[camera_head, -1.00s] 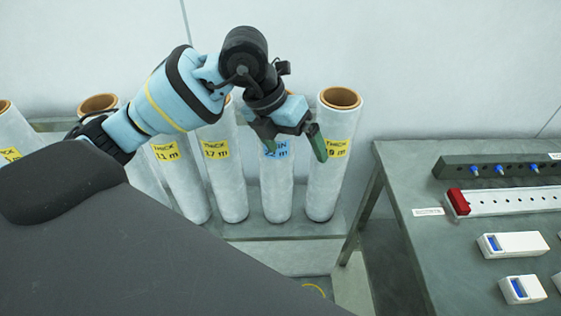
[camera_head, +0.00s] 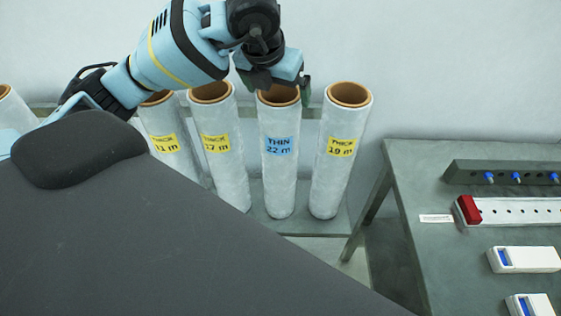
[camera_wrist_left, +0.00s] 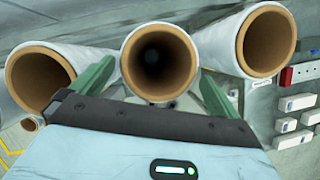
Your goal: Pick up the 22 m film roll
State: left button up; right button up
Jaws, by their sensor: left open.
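The 22 m film roll (camera_head: 280,185) stands upright on the rack, a pale tube with a brown core and a blue "THIN 22 m" label. My left gripper (camera_head: 279,84) is open at its top end and hides part of the far rim. In the left wrist view, the open brown end of the middle roll (camera_wrist_left: 186,66) shows between the two green fingers of my left gripper (camera_wrist_left: 155,88). One finger is on each side, and the roll is not gripped. I cannot tell whether the fingers touch it. My right gripper is not in view.
The yellow-labelled 19 m roll (camera_head: 340,180) stands close to the right, and the 17 m roll (camera_head: 220,165) close to the left. The 11 m roll (camera_head: 165,145) is further left. A grey table (camera_head: 450,275) with small devices stands at the right.

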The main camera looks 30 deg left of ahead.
pick_arm(q)
jog(key=shift+x, duration=2.45)
jog(key=shift+a, duration=0.1)
jog(key=shift+s, duration=0.1)
jog(key=shift+c, duration=0.3)
